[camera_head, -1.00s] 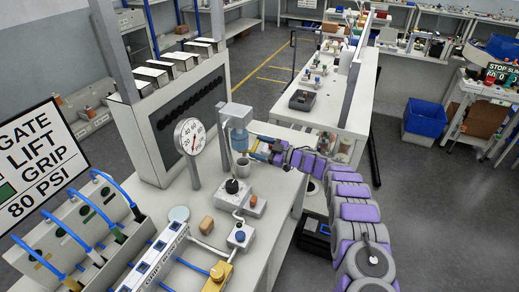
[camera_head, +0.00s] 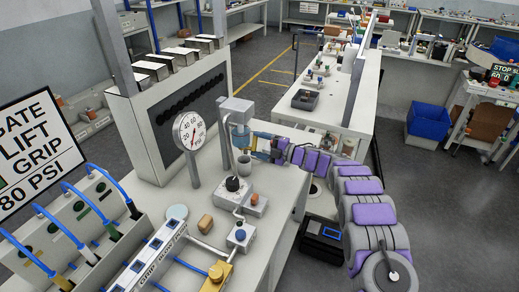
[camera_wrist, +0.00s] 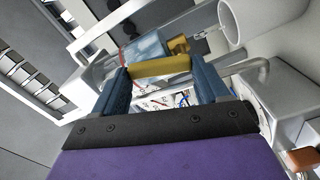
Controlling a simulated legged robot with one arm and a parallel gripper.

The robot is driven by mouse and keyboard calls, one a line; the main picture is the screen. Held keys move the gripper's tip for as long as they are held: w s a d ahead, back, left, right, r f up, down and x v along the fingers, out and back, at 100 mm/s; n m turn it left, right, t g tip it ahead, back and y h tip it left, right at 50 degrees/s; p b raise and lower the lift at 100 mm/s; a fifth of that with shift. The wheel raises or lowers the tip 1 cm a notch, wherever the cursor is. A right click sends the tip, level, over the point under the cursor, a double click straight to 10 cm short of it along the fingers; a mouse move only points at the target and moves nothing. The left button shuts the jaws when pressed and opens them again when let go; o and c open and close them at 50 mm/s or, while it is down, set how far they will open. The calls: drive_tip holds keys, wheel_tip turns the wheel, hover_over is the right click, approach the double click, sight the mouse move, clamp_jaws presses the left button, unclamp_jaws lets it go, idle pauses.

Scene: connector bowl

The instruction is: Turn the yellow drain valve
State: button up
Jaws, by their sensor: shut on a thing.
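The yellow drain valve (camera_wrist: 160,66) shows in the wrist view as a yellow bar lying across the space between my two blue fingers. My gripper (camera_wrist: 162,75) is shut on it, with a finger at each end of the bar. A brass-coloured stub (camera_wrist: 179,45) sits just beyond, beside a translucent blue bowl (camera_wrist: 145,48). In the head view the blue bowl (camera_head: 239,134) hangs under a grey bracket (camera_head: 236,105). My gripper (camera_head: 258,146) reaches it from the right; the valve is too small and covered to make out there.
A grey cup (camera_head: 243,166) stands below the bowl. A pressure gauge (camera_head: 189,131) stands to the left. A black knob unit (camera_head: 235,184), a blue button box (camera_head: 240,236) and a small brown block (camera_head: 205,224) sit in front on the bench. The aisle floor at right is open.

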drive_tip(key=shift+s+f+n+b, duration=0.25)
drive_tip(key=shift+n+b, duration=0.25)
drive_tip(key=shift+n, duration=0.2)
drive_tip(key=shift+a, duration=0.1)
drive_tip(key=o, duration=0.7)
drive_tip(key=shift+s, duration=0.1)
drive_tip(key=o, duration=0.4)
drive_tip(key=shift+r, duration=0.15)
drive_tip(key=shift+c, duration=0.2)
drive_tip(key=p+v, duration=0.3)
drive_tip(key=v, duration=1.4)
drive_tip(key=shift+d, duration=0.4)
